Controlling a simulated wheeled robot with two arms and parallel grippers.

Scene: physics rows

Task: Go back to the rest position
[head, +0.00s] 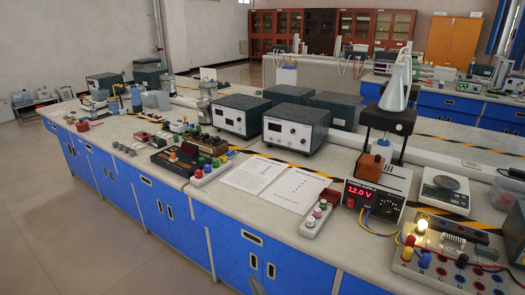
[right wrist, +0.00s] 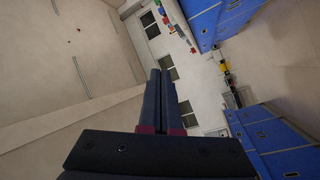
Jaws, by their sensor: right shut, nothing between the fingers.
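My right gripper (right wrist: 160,74) shows in the right wrist view. Its two dark fingers lie together, shut, with nothing between them. It is in free space, apart from the benches and the things on them. In the head view, only a small grey sliver shows at the bottom edge in front of the blue cabinets, and I cannot tell which part it is. My left gripper is not in view.
A long lab bench (head: 150,181) with blue cabinets runs across the head view. It carries a lit power supply (head: 374,194), a glowing bulb (head: 422,226), grey instrument boxes (head: 296,128) and white papers (head: 253,174). Open floor (head: 60,225) lies to the left.

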